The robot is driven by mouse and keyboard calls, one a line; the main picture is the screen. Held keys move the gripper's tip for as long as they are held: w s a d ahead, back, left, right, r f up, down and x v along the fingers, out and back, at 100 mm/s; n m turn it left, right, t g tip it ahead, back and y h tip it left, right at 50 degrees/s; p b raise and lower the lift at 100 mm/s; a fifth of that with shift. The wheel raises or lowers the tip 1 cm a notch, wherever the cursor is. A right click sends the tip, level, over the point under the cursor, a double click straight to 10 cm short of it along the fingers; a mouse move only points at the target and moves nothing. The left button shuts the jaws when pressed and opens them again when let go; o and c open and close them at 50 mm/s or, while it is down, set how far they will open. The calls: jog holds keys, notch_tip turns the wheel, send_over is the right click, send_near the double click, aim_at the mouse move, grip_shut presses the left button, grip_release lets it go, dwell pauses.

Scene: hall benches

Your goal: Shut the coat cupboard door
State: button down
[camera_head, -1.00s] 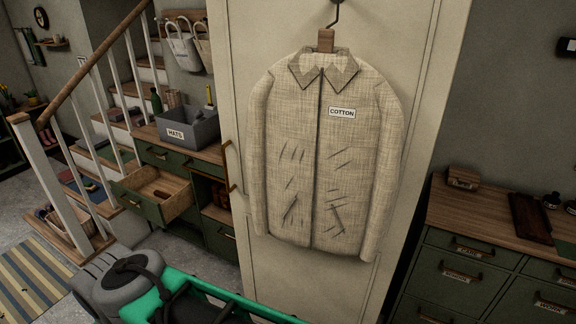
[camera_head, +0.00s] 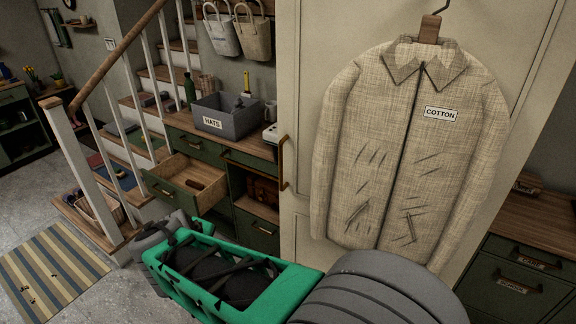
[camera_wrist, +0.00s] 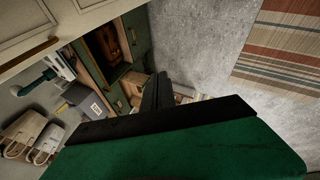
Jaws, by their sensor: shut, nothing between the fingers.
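The coat cupboard door (camera_head: 303,215) is a tall cream panel in the middle right of the head view, with a brass handle (camera_head: 283,163) at its left edge. A beige jacket labelled COTTON (camera_head: 400,150) hangs on a hanger over its front and hides much of it. I cannot tell how far the door stands from its frame. A cream panel, seemingly the door, shows at the upper left of the wrist view (camera_wrist: 40,22). My gripper (camera_wrist: 157,92) is shut and empty in the wrist view, apart from that panel. In the head view my arm crosses below the jacket.
An open drawer (camera_head: 190,190) juts from the green cabinet left of the door. A grey HATS bin (camera_head: 228,117) stands on its top. Stairs with a white post (camera_head: 82,175) and a striped rug (camera_head: 45,275) lie left. A drawer unit (camera_head: 520,270) is right.

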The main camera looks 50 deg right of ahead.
jog(key=d+f+n+h, duration=0.2)
jog(key=d+n+h, duration=0.15)
jog(key=d, duration=0.65)
jog(key=n+g+h+b, duration=0.1)
jog(key=n+h, duration=0.8)
jog(key=n, duration=0.4)
send_near(299, 160)
jog(key=p+x, duration=0.2)
jog(key=x, duration=0.5)
jog(key=shift+a, duration=0.1)
